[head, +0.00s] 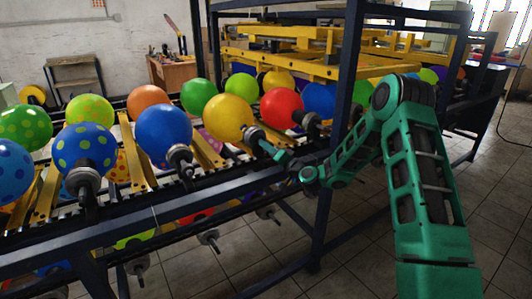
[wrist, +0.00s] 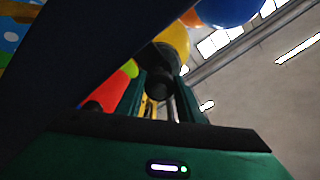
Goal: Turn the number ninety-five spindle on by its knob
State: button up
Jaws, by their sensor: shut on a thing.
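A yellow balloon (head: 228,117) sits on a dark spindle (head: 252,134) at the near edge of the balloon rack. My gripper (head: 276,152) reaches in from the right and is at the front end of this spindle. In the wrist view, its two green fingers stand on either side of a dark round knob (wrist: 160,84), and my gripper (wrist: 161,98) is shut on it. The yellow balloon (wrist: 172,42) shows behind the knob. No number can be read on any spindle, so I cannot tell from a label which is ninety-five.
Neighbouring spindles carry a blue balloon (head: 164,132) on the left and a red balloon (head: 281,108) on the right. A dark blue frame post (head: 340,100) stands close to my arm. More spindles (head: 208,240) hang below the rack. The tiled floor at right is clear.

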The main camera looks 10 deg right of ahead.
jog(key=m, duration=0.4)
jog(key=shift+s+f, duration=0.1)
jog(key=shift+f, duration=0.05)
jog(key=shift+m, duration=1.1)
jog(key=shift+f, duration=0.1)
jog(key=o, duration=0.8)
jog(key=shift+o, duration=1.4)
jog(key=shift+r, duration=0.2)
jog(key=v, duration=1)
jog(key=shift+s+d, duration=0.15)
jog(key=shift+s, duration=0.15)
